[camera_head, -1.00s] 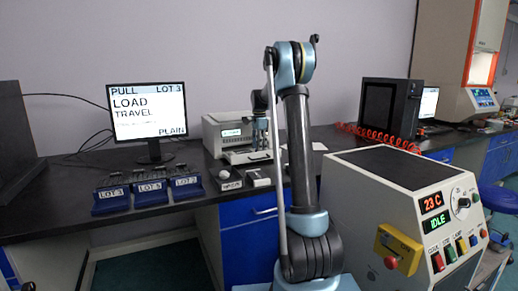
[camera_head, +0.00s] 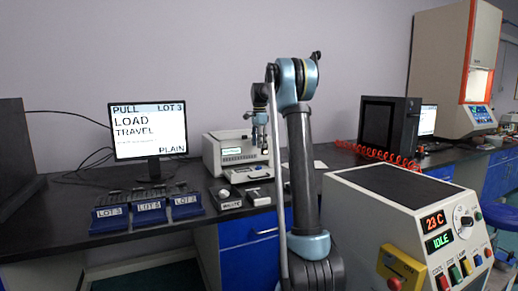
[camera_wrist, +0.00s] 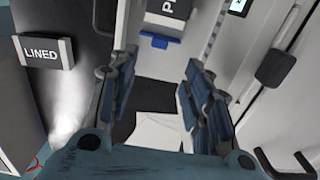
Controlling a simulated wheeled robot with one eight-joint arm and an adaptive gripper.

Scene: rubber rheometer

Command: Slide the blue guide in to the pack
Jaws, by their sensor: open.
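My gripper (camera_wrist: 160,60) is open in the wrist view, with its two dark blue fingers apart. A small blue piece (camera_wrist: 155,40), perhaps the guide, sits at the front of a white block (camera_wrist: 167,10) with a partly cut-off label, ahead of the fingertips. White flat sheets (camera_wrist: 155,130), perhaps the pack, lie on a dark surface and show between the fingers, partly hidden by the gripper. In the head view my gripper (camera_head: 260,138) hangs over the front of the white bench instrument (camera_head: 232,150). The guide is too small to make out there.
A block marked LINED (camera_wrist: 45,52) stands left of the fingers. Several blue LOT bins (camera_head: 150,210) stand on the dark bench before the monitor (camera_head: 150,130). The machine reading IDLE (camera_head: 410,215) stands at the right. A black case (camera_head: 385,125) and red coiled hose are behind it.

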